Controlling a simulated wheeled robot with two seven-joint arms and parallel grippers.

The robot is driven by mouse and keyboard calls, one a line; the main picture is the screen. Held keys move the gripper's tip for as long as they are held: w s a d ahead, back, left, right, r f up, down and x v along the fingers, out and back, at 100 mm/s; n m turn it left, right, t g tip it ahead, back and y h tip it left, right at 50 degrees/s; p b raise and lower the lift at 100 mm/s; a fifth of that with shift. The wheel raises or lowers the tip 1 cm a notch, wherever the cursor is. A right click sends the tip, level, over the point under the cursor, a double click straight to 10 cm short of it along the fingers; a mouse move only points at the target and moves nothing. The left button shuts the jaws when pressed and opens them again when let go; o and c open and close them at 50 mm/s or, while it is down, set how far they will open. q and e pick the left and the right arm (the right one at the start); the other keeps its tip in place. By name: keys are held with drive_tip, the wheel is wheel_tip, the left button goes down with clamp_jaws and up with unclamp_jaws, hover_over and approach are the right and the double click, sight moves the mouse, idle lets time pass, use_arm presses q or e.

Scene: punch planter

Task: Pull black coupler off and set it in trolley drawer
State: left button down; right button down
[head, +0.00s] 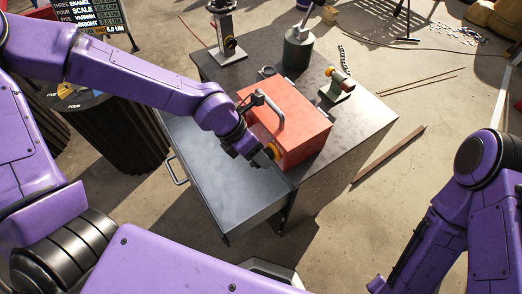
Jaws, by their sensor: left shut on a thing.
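A red box (296,128) with a dark curved handle or pipe (270,106) on top stands on the dark grey trolley (352,124). My left gripper (254,162) is at the box's lower left side, pointing down, beside a yellow-orange fitting (271,151). It is shut on what seems to be the black coupler, which its fingers and wrist mostly hide. Below it, a flat grey section (228,190) of the trolley reaches toward me. I cannot tell if this is the open drawer.
A black ribbed bin (105,130) is left of the trolley. Thin rods and a plank (389,154) lie on the right floor.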

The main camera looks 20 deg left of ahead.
use_arm(q)
drive_tip(key=shift+s+a, duration=0.3)
drive_tip(key=shift+s, duration=0.05)
drive_tip(key=shift+s, duration=0.15)
drive_tip(key=shift+s+a+f+p, duration=0.1)
drive_tip(key=shift+s+a+p, duration=0.55)
drive_tip(key=shift+s+a, duration=0.35)
drive_tip(key=shift+s+d, duration=0.1)
drive_tip(key=s+a+p, duration=0.2)
drive_tip(key=s, duration=0.1)
drive_tip(key=shift+s+a+f, duration=0.1)
drive_tip(key=shift+a+f, duration=0.05)
drive_tip(key=shift+a, duration=0.1)
idle(0.3)
